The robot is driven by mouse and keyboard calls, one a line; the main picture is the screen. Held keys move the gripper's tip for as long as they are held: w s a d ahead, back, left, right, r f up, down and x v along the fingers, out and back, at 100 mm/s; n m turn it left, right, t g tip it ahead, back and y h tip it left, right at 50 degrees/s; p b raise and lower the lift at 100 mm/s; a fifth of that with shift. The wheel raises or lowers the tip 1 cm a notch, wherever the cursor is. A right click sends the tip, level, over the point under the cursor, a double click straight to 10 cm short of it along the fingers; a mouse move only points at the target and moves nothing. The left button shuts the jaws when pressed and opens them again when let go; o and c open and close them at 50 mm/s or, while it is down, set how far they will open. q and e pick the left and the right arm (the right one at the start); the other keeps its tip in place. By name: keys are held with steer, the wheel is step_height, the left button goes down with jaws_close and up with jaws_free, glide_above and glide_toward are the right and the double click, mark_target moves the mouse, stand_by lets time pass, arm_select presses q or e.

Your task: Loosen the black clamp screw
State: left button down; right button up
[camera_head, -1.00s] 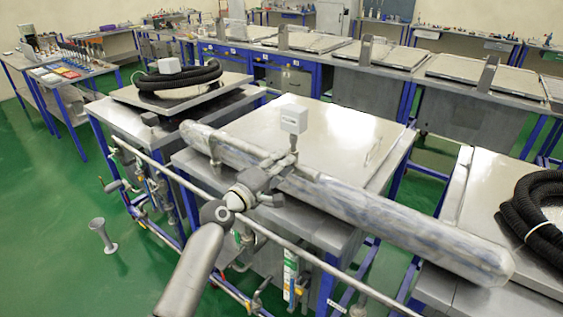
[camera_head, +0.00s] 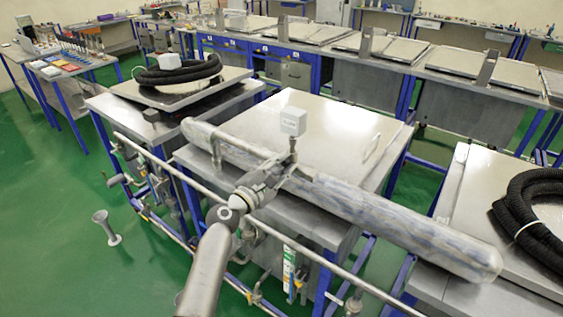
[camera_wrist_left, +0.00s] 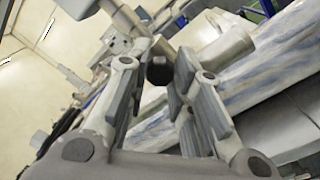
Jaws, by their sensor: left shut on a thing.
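The black clamp screw (camera_wrist_left: 160,70) shows in the left wrist view as a dark, rounded block between the finger pads. My left gripper (camera_wrist_left: 161,78) is shut on it, with pads on both sides. In the head view my left gripper (camera_head: 272,176) is at the clamp area in front of the long, smeared metal cylinder (camera_head: 385,222). There the gripper hides the screw. The cylinder also shows in the left wrist view (camera_wrist_left: 262,75). A white box (camera_head: 293,121) stands on a bracket just above the gripper. My right gripper is not in view.
The cylinder lies across the front of a metal-topped bench (camera_head: 330,125). A thin rail (camera_head: 330,268) runs in front, with valves and hoses below. Black coiled hoses (camera_head: 535,208) lie on the right bench.

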arm_select(q)
steer(key=shift+n, duration=0.4)
steer(key=c, duration=1.3)
jaws_free()
steer(key=shift+o, duration=0.2)
steer(key=v, duration=1.2)
